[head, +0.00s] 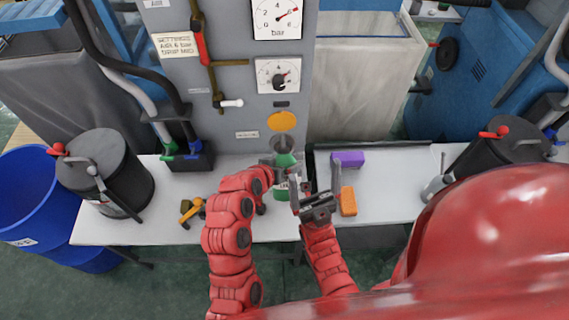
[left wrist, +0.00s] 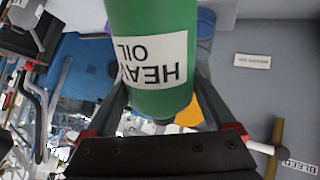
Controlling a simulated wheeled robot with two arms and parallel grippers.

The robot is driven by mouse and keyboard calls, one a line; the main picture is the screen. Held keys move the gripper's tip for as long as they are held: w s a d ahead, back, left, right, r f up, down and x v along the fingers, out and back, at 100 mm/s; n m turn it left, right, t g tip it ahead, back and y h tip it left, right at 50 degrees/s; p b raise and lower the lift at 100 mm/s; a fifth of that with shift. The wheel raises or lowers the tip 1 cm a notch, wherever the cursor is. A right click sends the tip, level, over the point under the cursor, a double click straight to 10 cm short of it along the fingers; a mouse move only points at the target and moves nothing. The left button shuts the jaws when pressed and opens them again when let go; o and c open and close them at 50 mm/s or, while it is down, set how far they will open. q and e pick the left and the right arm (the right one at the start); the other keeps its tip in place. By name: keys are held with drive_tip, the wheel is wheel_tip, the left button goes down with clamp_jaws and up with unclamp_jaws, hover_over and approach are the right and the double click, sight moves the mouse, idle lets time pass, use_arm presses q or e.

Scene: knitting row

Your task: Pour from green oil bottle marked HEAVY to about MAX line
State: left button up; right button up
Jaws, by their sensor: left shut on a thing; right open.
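The green bottle (head: 286,160) is at the middle of the bench, in front of the grey machine panel. In the left wrist view the bottle (left wrist: 150,20) fills the top middle, and its white label reads HEAVY OIL, upside down in the picture. My left gripper (left wrist: 160,105) is shut around it; in the head view this gripper (head: 277,178) partly covers the bottle. My right gripper (head: 316,190) is open and empty, just right of the bottle. I cannot make out a MAX line, and the bottle's tilt is unclear.
A purple box (head: 348,159) and an orange block (head: 348,201) lie right of my right gripper. A yellow-orange tool (head: 193,211) and a dark can (head: 107,172) are left on the bench (head: 165,232).

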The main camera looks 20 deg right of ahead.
use_arm(q)
drive_tip(key=shift+r+g+p, duration=0.3)
drive_tip(key=shift+r+p, duration=0.1)
drive_tip(key=shift+p, duration=0.25)
drive_tip(key=shift+r+p, duration=0.35)
drive_tip(key=shift+p, duration=0.05)
drive_tip(key=shift+g+y, duration=0.3)
drive_tip(key=shift+y, duration=0.1)
drive_tip(key=shift+r, duration=0.1)
drive_tip(key=shift+w+r+n+g+p, duration=0.2)
drive_tip(key=shift+r+n+g+p, duration=0.1)
drive_tip(key=shift+r+p, duration=0.3)
drive_tip(key=shift+f, duration=0.2)
idle(5.6)
